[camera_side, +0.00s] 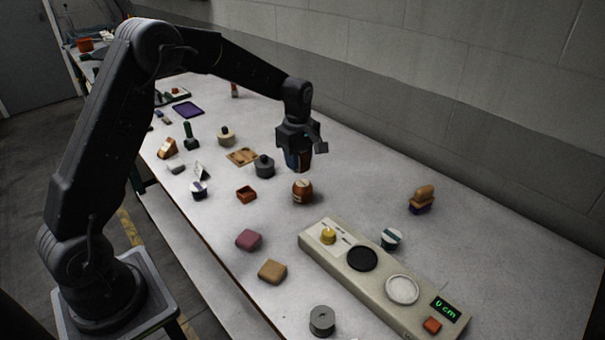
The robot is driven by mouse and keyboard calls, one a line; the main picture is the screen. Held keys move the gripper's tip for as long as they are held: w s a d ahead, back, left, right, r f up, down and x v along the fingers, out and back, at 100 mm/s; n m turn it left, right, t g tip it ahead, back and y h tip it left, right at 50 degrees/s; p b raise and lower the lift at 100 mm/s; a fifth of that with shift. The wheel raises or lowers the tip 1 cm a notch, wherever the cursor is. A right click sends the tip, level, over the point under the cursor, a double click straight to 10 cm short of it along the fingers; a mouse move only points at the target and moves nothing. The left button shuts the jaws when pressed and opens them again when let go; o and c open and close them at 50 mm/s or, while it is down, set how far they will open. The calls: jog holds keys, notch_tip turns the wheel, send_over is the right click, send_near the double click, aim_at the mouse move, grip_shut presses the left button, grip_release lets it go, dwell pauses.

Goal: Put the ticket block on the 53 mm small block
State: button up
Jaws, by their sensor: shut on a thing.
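My gripper (301,148) hangs over the table, pointing down, shut on a small dark blue and reddish-brown block (299,161). The fingers cover its upper part. I cannot read any mark on it that shows whether it is the ticket block. Below it in the picture, a rounded orange-brown block (302,192) with a pale patch on top stands upright on the table. The held block appears apart from it. I cannot read a size on any block, so I cannot tell which one is the 53 mm small block.
A dark grey knobbed weight (264,167) and a red open box (246,194) stand left of the orange-brown block. A long beige console (318,240) with a dial, pads and green display lies in front. A tan-topped stamp (422,198) stands right. Table between is clear.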

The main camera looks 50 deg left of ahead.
aim_at(302, 183)
jog(key=shift+w+d+f, duration=0.3)
jog(key=shift+d+f, duration=0.1)
jog(key=shift+d, duration=0.05)
jog(key=shift+f, duration=1.95)
jog(key=shift+f, duration=0.1)
jog(key=o, duration=0.9)
